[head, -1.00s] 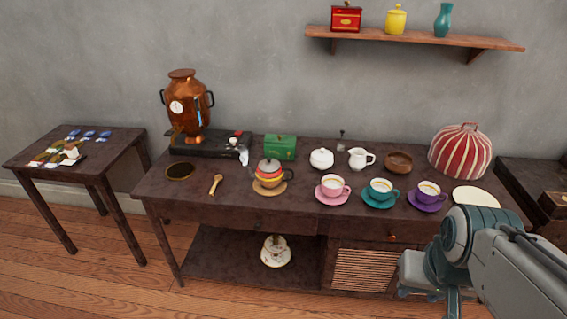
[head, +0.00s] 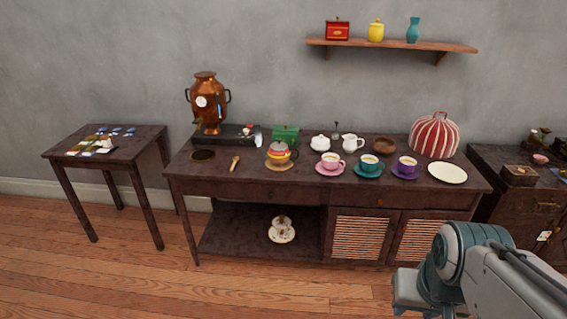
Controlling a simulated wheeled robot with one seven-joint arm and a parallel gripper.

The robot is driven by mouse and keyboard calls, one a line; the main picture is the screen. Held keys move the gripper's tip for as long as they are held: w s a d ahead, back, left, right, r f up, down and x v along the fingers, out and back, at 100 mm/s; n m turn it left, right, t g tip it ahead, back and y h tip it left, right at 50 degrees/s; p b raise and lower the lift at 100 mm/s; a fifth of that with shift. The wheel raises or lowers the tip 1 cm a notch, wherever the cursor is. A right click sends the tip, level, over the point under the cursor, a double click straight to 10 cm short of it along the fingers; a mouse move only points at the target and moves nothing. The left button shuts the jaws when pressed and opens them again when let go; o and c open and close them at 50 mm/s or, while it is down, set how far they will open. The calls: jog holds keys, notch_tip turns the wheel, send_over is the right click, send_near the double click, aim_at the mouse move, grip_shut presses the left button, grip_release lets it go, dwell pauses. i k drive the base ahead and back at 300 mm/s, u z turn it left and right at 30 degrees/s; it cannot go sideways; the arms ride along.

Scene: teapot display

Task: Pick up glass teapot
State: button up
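A small round teapot (head: 279,153) stands upright on a round wooden trivet (head: 281,167) near the middle of the dark table (head: 225,181). My arm's end (head: 420,300) is at the lower right, in front of the table and well apart from the teapot. Its lower part is cut off by the picture's bottom edge, so I cannot see whether the fingers are open.
A copper urn (head: 207,104) and a green box (head: 286,133) stand behind the teapot. A wooden spoon (head: 235,163) lies left of it. A pink cup (head: 331,161), other cups and a striped dome (head: 434,134) are to the right. Open floor (head: 130,285) lies in front.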

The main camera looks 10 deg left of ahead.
aim_at(278, 158)
jog(key=u, duration=1.55)
jog(key=i, duration=1.85)
jog(key=z, duration=1.15)
jog(key=i, duration=0.7)
jog(key=z, duration=0.8)
